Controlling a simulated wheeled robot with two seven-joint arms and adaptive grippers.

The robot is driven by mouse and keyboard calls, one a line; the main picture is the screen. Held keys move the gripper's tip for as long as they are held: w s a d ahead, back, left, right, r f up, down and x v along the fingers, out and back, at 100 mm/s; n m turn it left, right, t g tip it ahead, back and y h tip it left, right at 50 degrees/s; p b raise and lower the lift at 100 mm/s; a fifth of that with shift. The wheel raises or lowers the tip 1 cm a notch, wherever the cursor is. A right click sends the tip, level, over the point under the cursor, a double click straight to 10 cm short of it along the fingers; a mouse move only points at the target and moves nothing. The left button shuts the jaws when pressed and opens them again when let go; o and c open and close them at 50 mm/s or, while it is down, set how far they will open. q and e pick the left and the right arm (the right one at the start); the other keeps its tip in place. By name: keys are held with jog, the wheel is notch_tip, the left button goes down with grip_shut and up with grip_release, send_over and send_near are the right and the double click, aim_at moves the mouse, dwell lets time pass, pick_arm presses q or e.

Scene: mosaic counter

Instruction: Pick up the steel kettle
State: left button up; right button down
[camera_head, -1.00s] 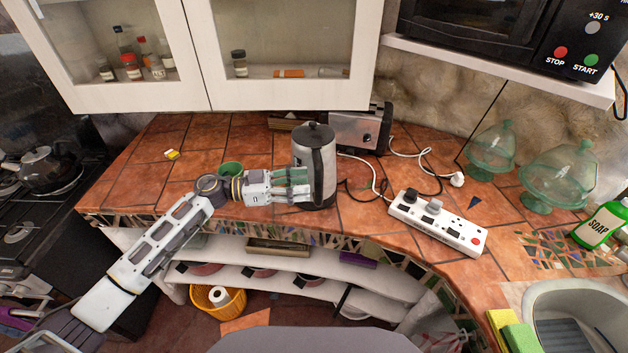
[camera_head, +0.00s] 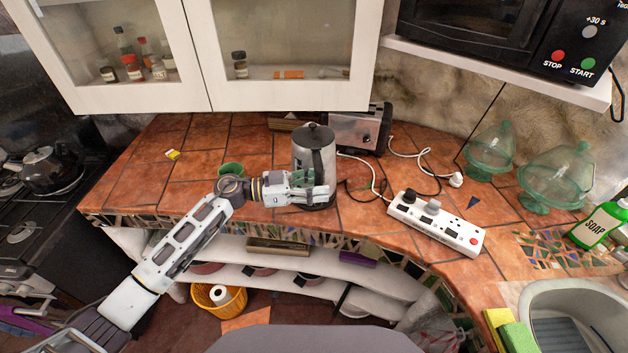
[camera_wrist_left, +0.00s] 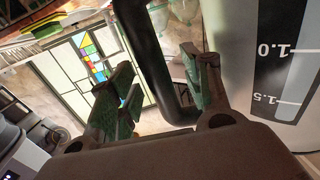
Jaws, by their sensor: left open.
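The steel kettle (camera_head: 303,150) stands upright on the tiled counter, with a black lid and a black handle (camera_head: 318,160) facing me. My left gripper (camera_head: 314,187) reaches in from the left and covers the kettle's lower part. In the left wrist view, the kettle's body (camera_wrist_left: 228,40) with its level scale is at the right. The handle (camera_wrist_left: 145,55) passes between the open fingers (camera_wrist_left: 158,85) of my left gripper. Whether a finger touches the handle I cannot tell. My right gripper is not in view.
A toaster (camera_head: 352,131) stands close behind the kettle. A green cup (camera_head: 230,169) is just behind my left wrist. A white power strip (camera_head: 437,222) with cables lies to the right. Wall cabinets (camera_head: 290,95) hang above. The left part of the counter is mostly clear.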

pick_arm(q)
jog(key=shift+d, duration=0.2)
jog(key=shift+c, duration=0.2)
grip_shut()
dwell(0.4)
